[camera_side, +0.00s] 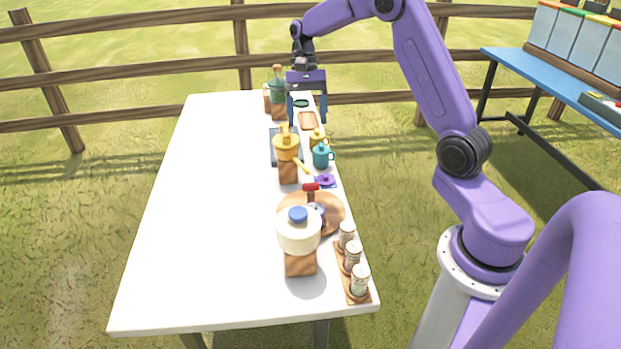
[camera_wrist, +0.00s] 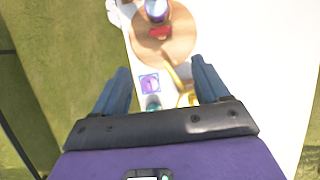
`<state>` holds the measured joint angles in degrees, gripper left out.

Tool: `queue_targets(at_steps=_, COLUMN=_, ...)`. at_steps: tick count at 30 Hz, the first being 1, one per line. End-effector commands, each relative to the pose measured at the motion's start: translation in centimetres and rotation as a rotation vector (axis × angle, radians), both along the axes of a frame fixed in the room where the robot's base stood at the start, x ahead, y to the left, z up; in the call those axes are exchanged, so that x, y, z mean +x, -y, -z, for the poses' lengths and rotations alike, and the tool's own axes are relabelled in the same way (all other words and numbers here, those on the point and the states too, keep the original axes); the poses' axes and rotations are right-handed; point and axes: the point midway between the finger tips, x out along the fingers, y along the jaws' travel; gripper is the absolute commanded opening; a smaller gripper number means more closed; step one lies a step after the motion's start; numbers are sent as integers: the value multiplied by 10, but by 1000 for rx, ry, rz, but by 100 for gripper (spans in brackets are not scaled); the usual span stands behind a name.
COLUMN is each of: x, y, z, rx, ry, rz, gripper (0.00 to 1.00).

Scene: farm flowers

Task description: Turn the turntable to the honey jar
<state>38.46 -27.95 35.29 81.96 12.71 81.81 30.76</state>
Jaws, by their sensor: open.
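The turntable (camera_side: 333,224) is a round brown wooden disc near the right edge of the white table, towards its near end. A red-handled piece (camera_side: 311,187) stands at its far side, and a small jar-like thing sits on it, mostly hidden by a white pot. In the wrist view the turntable (camera_wrist: 178,48) is at the top with the red piece (camera_wrist: 160,32) and a round-topped jar (camera_wrist: 157,10). I cannot tell which item is the honey jar. My gripper (camera_side: 307,115) is open and empty, over the table's far right end, well away from the turntable; its fingers (camera_wrist: 161,66) frame the wrist view.
The white pot with blue lid (camera_side: 298,237), a yellow vessel (camera_side: 286,148) and a green one (camera_side: 277,90) stand on wooden blocks. A teal mug (camera_side: 322,157) and a rack of small jars (camera_side: 353,255) line the right edge. The table's left half is clear.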

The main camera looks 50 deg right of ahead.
Motion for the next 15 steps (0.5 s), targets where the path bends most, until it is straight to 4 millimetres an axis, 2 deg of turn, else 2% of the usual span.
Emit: queue_targets(at_steps=15, x=-26, y=-25, z=84, rx=1, ry=-5, rz=-4, gripper=74)
